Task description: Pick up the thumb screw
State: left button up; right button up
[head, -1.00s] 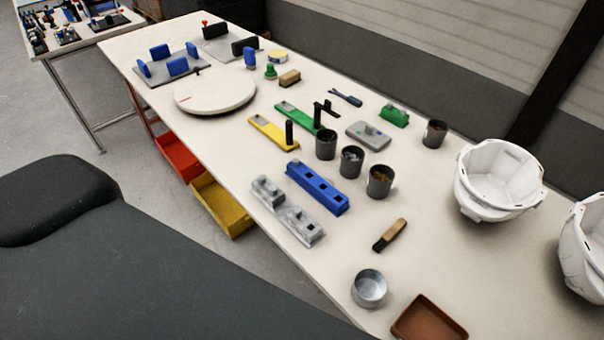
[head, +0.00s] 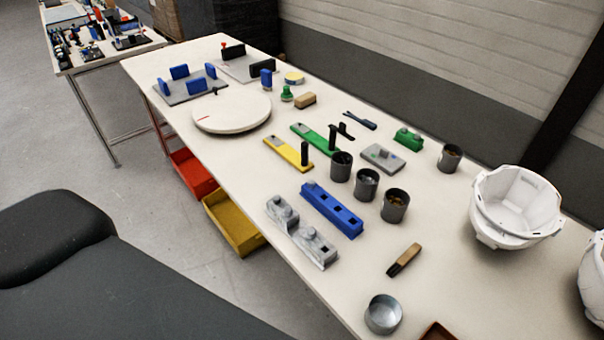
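I cannot pick out a thumb screw for certain at this size. A small green knob-shaped piece (head: 287,93) stands beside the round white turntable (head: 232,113). Three dark cups, a left one (head: 340,167), a middle one (head: 366,185) and a right one (head: 395,206), stand together mid-table. A fourth dark cup (head: 449,158) stands farther right. Small parts lie in some cups, too small to name. Neither of my grippers is in view.
Another table (head: 105,58) stands far left.

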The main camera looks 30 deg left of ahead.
aim_at(311, 182)
jog(key=k+j+u, duration=0.1)
jog(key=u, duration=0.25)
jog(key=j+u, duration=0.2)
jog(key=u, duration=0.15)
jog(key=k, duration=0.05)
